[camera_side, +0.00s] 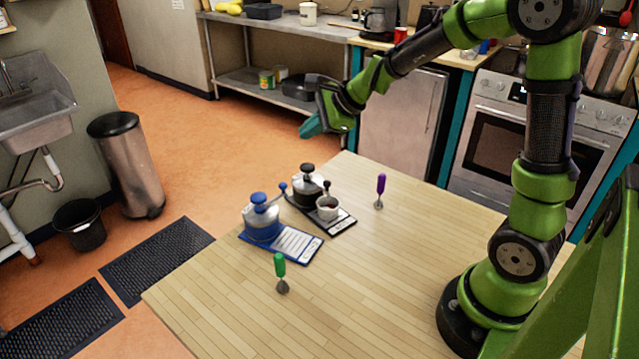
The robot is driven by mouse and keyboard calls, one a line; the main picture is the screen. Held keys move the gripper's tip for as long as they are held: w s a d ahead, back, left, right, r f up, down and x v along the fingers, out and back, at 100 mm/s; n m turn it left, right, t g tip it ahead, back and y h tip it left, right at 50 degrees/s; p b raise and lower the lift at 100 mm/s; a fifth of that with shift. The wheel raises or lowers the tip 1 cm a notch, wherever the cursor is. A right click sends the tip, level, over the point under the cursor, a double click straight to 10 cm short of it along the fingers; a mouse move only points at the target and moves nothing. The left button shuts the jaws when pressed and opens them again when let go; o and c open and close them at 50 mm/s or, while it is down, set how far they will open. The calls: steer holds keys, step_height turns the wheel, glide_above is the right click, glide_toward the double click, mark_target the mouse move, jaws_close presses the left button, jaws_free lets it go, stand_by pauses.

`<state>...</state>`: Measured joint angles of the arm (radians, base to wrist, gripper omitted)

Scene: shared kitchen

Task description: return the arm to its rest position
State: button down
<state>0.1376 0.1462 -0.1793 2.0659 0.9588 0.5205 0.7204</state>
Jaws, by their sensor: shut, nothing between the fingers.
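My green arm stands at the right of the wooden table (380,300) and reaches up and to the left. My gripper (310,127) is in the air above the table's far edge, with its teal fingers pointing down and to the left. It is shut and empty, and clear of everything on the table.
On the table stand a blue grinder (262,222) on a blue board (292,246), a black grinder (308,184), a small cup (327,208) on a dark board, a purple-handled tool (380,188) and a green-handled tool (280,270). The table's front is clear.

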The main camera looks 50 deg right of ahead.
steer(key=s+a+r+n, duration=0.2)
steer(key=s+a+n, duration=0.1)
steer(key=s+n, duration=0.3)
steer(key=s+a+r+n+g, duration=0.1)
steer(key=s+a+r+n, duration=0.1)
steer(key=s+n, duration=0.5)
steer(key=s+a+r+n, duration=0.2)
steer(key=s+a+n, duration=0.3)
steer(key=s, duration=0.4)
steer(key=shift+s+n+g, duration=0.2)
steer(key=shift+n+g, duration=0.1)
steer(key=shift+n, duration=0.5)
